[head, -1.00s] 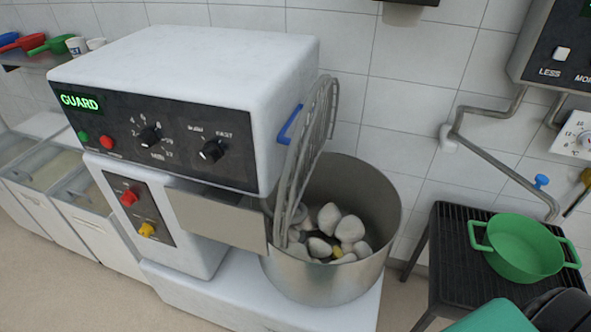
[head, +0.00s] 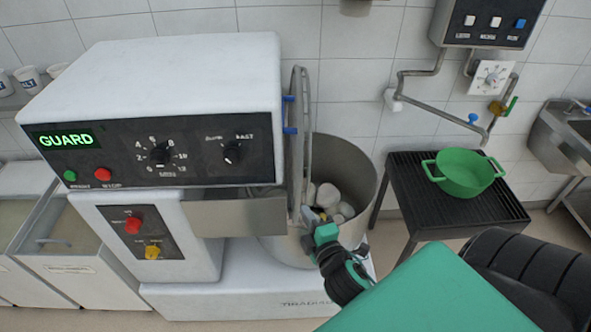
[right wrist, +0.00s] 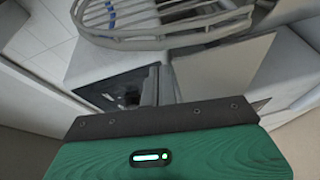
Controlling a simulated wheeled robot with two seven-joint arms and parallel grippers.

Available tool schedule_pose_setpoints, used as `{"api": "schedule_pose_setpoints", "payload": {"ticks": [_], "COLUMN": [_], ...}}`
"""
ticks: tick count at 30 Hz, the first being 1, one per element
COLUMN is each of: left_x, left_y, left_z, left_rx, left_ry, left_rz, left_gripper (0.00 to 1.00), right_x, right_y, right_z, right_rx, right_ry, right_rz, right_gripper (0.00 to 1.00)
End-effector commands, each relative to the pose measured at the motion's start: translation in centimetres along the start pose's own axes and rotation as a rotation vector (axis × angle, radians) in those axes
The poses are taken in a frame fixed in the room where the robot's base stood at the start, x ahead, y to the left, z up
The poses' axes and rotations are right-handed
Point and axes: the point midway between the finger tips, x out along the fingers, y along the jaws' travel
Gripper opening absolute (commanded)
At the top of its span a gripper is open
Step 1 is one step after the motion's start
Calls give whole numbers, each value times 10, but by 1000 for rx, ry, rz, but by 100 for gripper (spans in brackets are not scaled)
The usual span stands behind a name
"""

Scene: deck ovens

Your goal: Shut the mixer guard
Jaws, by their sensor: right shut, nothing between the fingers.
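The mixer (head: 160,100) is a white machine with a dark panel; its display reads GUARD in green. The wire guard (head: 297,130) stands raised and nearly edge-on beside the housing, above the left part of the steel bowl (head: 358,170). Pale lumps lie in the bowl. In the right wrist view, the guard's curved bars (right wrist: 150,42) cross the top. My right gripper (head: 313,218) is shut and empty, at the bowl's front near the guard's lower end. I cannot tell whether it touches the guard. My left gripper is out of view.
A green pot (head: 466,174) stands on a black slatted stand (head: 415,195) to the right. A wall pipe with taps (head: 440,108) runs above it. White bins (head: 70,262) stand left of the mixer. A steel sink (head: 565,140) is at the far right.

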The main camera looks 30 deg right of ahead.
Motion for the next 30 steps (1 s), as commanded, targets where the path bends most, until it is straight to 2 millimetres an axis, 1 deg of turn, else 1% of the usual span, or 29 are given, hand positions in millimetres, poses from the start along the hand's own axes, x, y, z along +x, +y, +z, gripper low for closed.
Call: {"api": "schedule_pose_setpoints", "payload": {"ticks": [1, 3, 6, 8, 11, 21, 24, 30], "left_x": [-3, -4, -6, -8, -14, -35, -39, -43], "left_y": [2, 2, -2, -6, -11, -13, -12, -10], "left_z": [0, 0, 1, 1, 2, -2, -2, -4], "left_rx": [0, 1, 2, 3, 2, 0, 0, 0], "left_ry": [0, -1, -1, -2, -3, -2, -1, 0], "left_rz": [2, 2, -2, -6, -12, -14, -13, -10], "left_gripper": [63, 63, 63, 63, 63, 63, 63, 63], "right_x": [-3, -6, -6, -2, 8, 62, 75, 89], "right_y": [20, 37, 48, 50, 52, 56, 57, 56], "right_z": [0, 0, 0, 0, 0, 0, 0, 1], "right_rx": [-21, -46, -61, -64, -64, -62, -61, -61], "right_ry": [-3, -7, -9, -10, -9, -9, -9, -8], "right_rz": [30, 59, 78, 81, 81, 80, 80, 79], "right_gripper": [0, 0, 0, 0, 0, 0, 0, 0]}}
